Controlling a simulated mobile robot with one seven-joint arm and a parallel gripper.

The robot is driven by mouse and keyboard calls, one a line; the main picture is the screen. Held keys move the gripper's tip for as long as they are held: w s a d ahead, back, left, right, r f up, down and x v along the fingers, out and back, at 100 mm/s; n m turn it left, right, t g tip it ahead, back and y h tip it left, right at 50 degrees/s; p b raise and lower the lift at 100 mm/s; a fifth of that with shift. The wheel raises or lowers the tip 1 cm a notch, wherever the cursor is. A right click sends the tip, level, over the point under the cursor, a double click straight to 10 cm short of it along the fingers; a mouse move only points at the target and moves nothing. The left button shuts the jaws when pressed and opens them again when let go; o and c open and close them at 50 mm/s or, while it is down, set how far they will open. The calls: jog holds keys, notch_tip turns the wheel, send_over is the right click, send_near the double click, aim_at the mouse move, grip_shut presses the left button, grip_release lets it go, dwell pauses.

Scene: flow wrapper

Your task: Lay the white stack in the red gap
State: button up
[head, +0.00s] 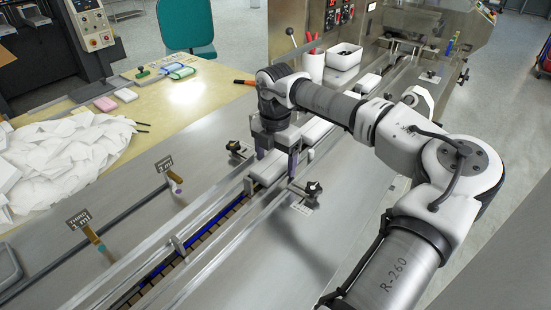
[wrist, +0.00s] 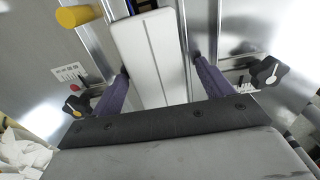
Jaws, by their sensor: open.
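A long white stack (head: 266,171) lies in the metal infeed channel in the head view, below my gripper (head: 276,161). In the wrist view the white stack (wrist: 148,42) shows its pale top with a line along it. It lies between the two purple fingers of my gripper (wrist: 160,65), which are open, one on each side. Clear room shows at the right finger; I cannot tell whether the left one touches. I cannot make out a red gap in either view. The channel nearer the camera shows a blue strip (head: 184,266).
More white stacks (head: 317,129) lie farther up the channel. Metal rails and black-knobbed clamps (head: 313,188) flank it. A white bin (head: 344,56) stands at the back. A heap of white sheets (head: 65,160) and coloured packs (head: 178,71) lie on the left table.

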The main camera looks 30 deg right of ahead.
notch_tip(320, 180, up, 14)
jog(key=p, duration=0.7)
jog(key=shift+f, duration=0.15)
jog(key=shift+f, duration=0.1)
